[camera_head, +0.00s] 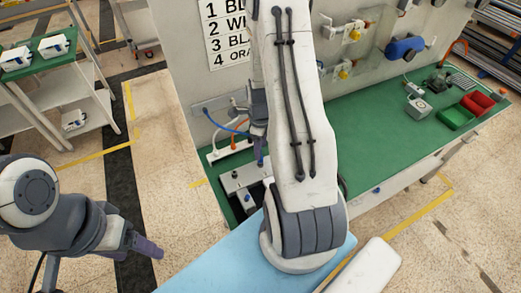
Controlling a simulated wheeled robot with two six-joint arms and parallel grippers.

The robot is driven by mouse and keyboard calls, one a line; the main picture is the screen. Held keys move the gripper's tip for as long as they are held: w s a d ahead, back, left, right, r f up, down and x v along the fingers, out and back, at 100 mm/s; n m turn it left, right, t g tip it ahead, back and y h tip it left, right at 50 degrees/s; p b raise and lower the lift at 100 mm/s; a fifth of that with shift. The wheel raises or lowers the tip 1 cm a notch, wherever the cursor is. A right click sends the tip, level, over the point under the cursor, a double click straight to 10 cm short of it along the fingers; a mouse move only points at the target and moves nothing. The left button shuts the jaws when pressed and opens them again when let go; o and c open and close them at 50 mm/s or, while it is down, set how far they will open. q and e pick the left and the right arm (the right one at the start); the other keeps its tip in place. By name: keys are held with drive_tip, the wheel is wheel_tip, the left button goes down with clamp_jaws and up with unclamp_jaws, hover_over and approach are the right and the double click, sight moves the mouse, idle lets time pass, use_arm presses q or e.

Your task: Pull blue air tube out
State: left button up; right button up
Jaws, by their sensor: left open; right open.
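The blue air tube (219,124) curves from a grey panel fitting on the wall down towards my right gripper. My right gripper (259,145) has dark purple fingers and is beside the tube's far end, partly hidden behind my white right arm. It is open, and I cannot tell whether it touches the tube. Where the blue tube ends is hard to see. My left gripper (151,248) is open and empty, low at the left over the floor, well away from the tube.
An orange tube (235,130) runs close to the blue one, above a white block (229,150). A grey fixture (245,177) stands on the green bench (365,130). Red (477,103) and green (455,117) bins are at the right. My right arm hides the bench's middle.

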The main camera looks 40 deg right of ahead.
drive_tip(key=shift+f+p, duration=0.35)
drive_tip(key=shift+f, duration=1.6)
clamp_jaws()
